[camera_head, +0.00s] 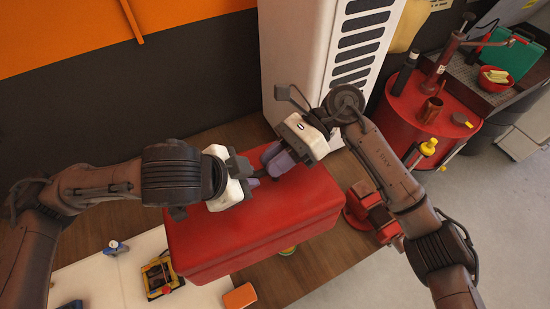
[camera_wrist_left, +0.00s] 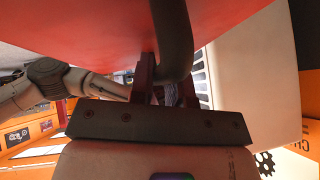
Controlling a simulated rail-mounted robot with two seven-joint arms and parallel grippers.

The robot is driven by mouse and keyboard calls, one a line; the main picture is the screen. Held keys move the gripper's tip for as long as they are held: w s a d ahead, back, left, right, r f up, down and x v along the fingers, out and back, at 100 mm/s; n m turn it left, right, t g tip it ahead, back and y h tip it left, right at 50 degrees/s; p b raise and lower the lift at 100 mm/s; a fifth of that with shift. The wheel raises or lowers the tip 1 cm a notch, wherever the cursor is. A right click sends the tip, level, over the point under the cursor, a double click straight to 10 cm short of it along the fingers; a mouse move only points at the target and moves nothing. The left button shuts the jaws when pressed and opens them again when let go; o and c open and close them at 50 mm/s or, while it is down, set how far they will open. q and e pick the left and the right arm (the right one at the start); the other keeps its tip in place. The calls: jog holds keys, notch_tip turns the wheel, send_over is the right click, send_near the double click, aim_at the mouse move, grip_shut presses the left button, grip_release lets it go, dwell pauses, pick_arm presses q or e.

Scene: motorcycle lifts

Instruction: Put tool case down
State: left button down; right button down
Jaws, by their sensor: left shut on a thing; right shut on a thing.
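The red tool case (camera_head: 255,230) is in the middle of the head view, over the wooden bench top. My left gripper (camera_head: 256,176) and my right gripper (camera_head: 274,163) meet close together at its top, both shut on its handle, which they mostly hide. In the left wrist view the case's red face (camera_wrist_left: 90,30) fills the top, and the dark curved handle (camera_wrist_left: 172,40) runs down to my left gripper's fingers (camera_wrist_left: 165,88). I cannot tell whether the case's underside touches the bench.
The wooden bench (camera_head: 315,265) has some bare room right of the case. A red vise (camera_head: 370,212) stands at its right side. A white mat (camera_head: 100,275) with small tools lies at left. A white cabinet (camera_head: 300,60) stands behind, and a red drum (camera_head: 410,110) at right.

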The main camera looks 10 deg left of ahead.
pick_arm(q)
jog(key=c, duration=1)
grip_release()
jog(key=shift+r, duration=0.15)
